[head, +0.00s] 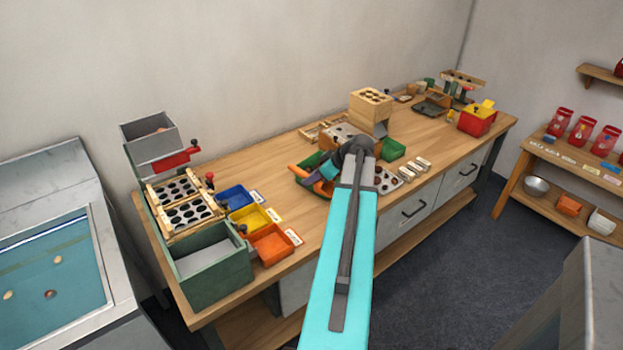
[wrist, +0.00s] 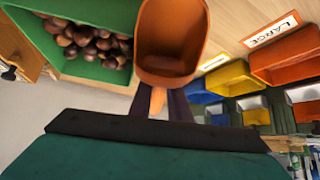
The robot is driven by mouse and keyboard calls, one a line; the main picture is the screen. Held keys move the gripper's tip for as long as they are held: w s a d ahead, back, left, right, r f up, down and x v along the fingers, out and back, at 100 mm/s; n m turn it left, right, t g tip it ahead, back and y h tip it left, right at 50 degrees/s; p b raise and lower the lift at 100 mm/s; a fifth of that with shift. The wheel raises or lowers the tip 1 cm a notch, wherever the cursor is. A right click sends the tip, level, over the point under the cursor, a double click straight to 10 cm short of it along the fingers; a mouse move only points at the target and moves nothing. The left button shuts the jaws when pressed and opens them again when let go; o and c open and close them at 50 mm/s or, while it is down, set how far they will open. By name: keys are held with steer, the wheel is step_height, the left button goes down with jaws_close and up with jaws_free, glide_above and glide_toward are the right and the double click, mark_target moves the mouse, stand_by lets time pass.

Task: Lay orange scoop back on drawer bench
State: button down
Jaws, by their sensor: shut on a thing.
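The orange scoop (wrist: 170,45) is in my gripper (wrist: 158,105), its bowl pointing away from the fingers. The bowl looks empty in the wrist view. In the head view the scoop (head: 299,171) shows left of my gripper (head: 322,174), above the drawer bench (head: 330,232). The bench is a long wooden-topped table with grey drawers. A green bin of chestnuts (wrist: 68,66) lies close beside the scoop in the wrist view. My arm hides part of the bench top. I cannot tell the exact gap between scoop and bench.
Blue (head: 233,197), yellow (head: 253,218) and orange (head: 272,243) bins stand left on the bench beside a green sorter box (head: 217,272). A wooden hopper (head: 370,103) stands behind my gripper. Some bare wood lies between the orange bin and my arm.

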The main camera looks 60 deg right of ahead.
steer(key=shift+f, duration=0.1)
steer(key=c, duration=1.7)
jaws_free()
steer(key=shift+o, duration=0.2)
steer(key=shift+r+p, duration=0.7)
steer(key=b+v, duration=0.2)
steer(key=v, duration=1)
steer(key=shift+f, duration=0.15)
